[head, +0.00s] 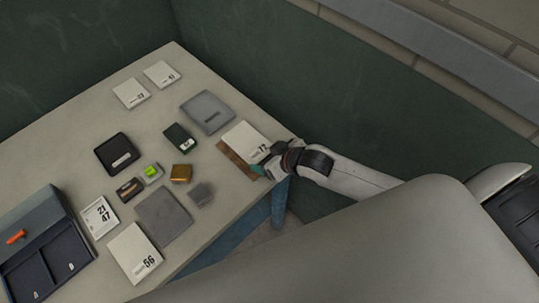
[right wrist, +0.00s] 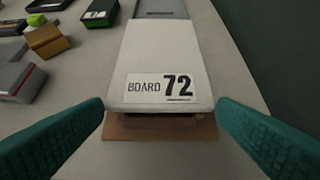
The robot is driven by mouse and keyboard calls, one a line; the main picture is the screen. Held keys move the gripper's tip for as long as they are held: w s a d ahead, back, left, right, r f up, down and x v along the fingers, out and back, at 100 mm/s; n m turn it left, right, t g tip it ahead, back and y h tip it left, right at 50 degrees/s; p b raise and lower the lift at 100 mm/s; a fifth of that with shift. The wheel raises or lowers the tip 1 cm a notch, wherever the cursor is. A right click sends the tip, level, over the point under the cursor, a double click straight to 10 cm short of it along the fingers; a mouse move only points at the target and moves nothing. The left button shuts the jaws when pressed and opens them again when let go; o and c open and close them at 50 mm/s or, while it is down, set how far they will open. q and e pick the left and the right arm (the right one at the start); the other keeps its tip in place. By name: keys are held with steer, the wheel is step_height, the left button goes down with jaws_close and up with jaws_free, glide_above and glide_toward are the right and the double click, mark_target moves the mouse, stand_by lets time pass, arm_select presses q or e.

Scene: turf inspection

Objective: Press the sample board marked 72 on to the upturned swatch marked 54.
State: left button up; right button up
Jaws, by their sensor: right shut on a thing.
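The white board marked 72 (head: 246,141) is near the table's right edge in the head view. It also fills the middle of the right wrist view (right wrist: 160,55), its label facing up. A brown flat piece (head: 230,157) shows under and beside it, also below its near edge in the wrist view (right wrist: 160,132). No number 54 is readable on it, and whether board and brown piece touch is unclear. My right gripper (head: 264,167) is shut on the board, its teal fingers (right wrist: 160,103) at either side of the near end. My left gripper is not in view.
A grey tile (head: 208,112) lies just beyond the board. A gold block (head: 181,173), a black box (head: 117,153), a grey flat piece (head: 163,216) and a board marked 56 (head: 134,253) are to the left. A dark compartment tray (head: 45,255) stands far left. A green wall (head: 300,80) rises behind.

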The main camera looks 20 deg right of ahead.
steer(key=shift+f, duration=0.4)
stand_by(0.3)
steer(key=shift+s+f, duration=0.3)
steer(key=shift+f, duration=0.1)
stand_by(1.4)
steer(key=shift+r, duration=0.15)
steer(key=shift+w+r+p, duration=0.15)
steer(key=shift+r+p, duration=0.65)
steer(key=shift+r, duration=0.1)
steer(key=shift+w+r+p, duration=0.15)
steer(key=shift+r+p, duration=0.65)
steer(key=shift+r, duration=0.1)
step_height(320, 180, up, 3)
steer(key=p, duration=0.3)
steer(key=shift+f, duration=0.1)
steer(key=shift+w, duration=0.1)
